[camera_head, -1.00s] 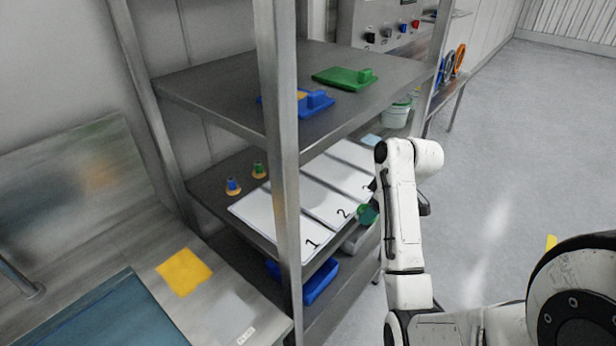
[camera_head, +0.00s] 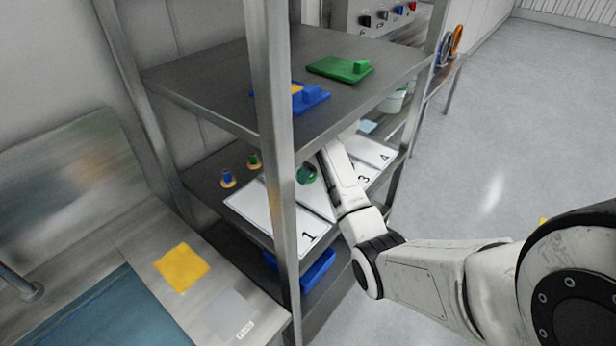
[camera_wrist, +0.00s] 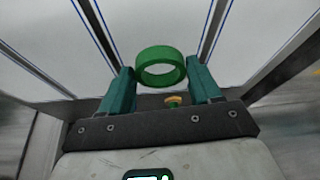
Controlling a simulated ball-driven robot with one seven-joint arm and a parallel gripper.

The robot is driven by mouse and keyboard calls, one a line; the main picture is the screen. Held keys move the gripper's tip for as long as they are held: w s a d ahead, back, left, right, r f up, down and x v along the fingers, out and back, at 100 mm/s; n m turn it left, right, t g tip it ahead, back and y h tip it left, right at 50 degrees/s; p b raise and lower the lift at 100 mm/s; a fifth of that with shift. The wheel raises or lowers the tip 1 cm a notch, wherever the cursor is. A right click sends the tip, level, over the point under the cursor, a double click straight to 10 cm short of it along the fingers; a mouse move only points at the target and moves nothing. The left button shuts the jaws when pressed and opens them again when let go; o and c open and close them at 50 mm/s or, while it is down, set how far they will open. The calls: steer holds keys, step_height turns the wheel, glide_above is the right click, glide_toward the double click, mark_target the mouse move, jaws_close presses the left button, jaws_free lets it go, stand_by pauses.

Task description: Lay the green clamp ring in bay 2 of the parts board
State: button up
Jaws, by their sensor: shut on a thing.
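The green clamp ring (camera_wrist: 160,78) is held between the teal fingers of my gripper (camera_wrist: 159,68) in the wrist view. In the head view the ring and fingertips show as a small green patch (camera_head: 306,174) above the parts board (camera_head: 258,207). The white board lies on the middle shelf. Its numbers 1, 3 and 4 are readable; my arm hides the 2. A strip of bay 2 (camera_head: 316,200) shows between the post and my arm. In the wrist view, white bays with dark blue border lines lie beyond the ring. I cannot tell the ring's exact height above the board.
The shelf's front post (camera_head: 273,120) and upper shelf (camera_head: 215,85) frame the space around my arm. Two small knobs, blue (camera_head: 227,179) and green (camera_head: 254,161), stand left of the board. Blue (camera_head: 312,98) and green (camera_head: 342,68) plates lie on the upper shelf.

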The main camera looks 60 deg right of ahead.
mark_target(308, 187)
steer(key=shift+w, duration=0.3)
steer(key=shift+f, duration=0.3)
steer(key=shift+f+p, duration=0.35)
steer(key=shift+f, duration=1.15)
steer(key=shift+f, duration=0.1)
steer(key=o, duration=1.2)
